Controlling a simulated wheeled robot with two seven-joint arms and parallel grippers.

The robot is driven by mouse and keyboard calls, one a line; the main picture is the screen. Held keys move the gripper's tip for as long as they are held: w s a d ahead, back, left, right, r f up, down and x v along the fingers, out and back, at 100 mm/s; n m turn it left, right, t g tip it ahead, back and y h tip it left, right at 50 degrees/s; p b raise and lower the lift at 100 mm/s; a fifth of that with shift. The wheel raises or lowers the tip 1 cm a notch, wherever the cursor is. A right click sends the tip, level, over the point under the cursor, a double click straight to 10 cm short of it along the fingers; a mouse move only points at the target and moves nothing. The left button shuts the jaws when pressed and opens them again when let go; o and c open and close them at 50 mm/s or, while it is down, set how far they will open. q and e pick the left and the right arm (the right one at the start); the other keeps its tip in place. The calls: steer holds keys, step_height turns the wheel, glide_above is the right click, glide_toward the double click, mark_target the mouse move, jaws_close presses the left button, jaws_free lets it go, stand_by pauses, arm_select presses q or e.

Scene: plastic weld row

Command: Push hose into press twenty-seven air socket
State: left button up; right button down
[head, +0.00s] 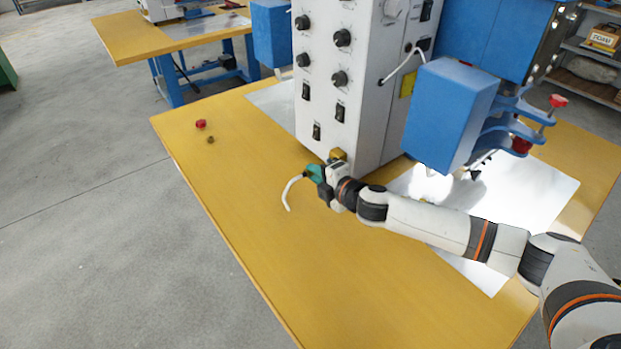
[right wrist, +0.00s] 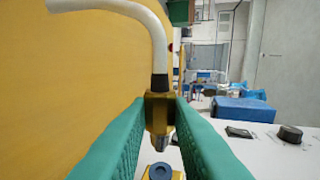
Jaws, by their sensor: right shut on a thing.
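The white hose (head: 290,190) hangs in a curve beside my right gripper (head: 318,176) at the lower front corner of the press. In the right wrist view the hose (right wrist: 158,45) bends over and ends in a brass fitting (right wrist: 158,105). The green fingers of my right gripper (right wrist: 160,112) are shut on this fitting. The brass air socket (right wrist: 160,172), with a blue ring around a dark hole, shows just beyond the fitting's metal tip, roughly in line and seemingly a little apart. A brass block, likely the socket (head: 338,154), shows at the press's base. My left gripper is out of view.
The press cabinet (head: 345,90) with knobs and switches stands close by my right gripper. A blue press part (head: 450,115) juts out above my right forearm. A red cap (head: 201,124) and a small brass piece (head: 210,140) lie on the yellow table (head: 250,220), whose left front is clear.

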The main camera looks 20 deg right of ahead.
steer(key=shift+w+d, duration=0.1)
steer(key=shift+d, duration=0.2)
steer(key=shift+d, duration=0.15)
steer(key=shift+w+d+p, duration=0.15)
steer(key=shift+d+p, duration=0.25)
steer(key=shift+p, duration=0.05)
stand_by(0.7)
stand_by(0.7)
steer(key=shift+w+d+p, duration=0.15)
steer(key=shift+d+p, duration=0.2)
steer(key=shift+d, duration=0.15)
stand_by(0.8)
steer(key=c, duration=1.2)
jaws_free()
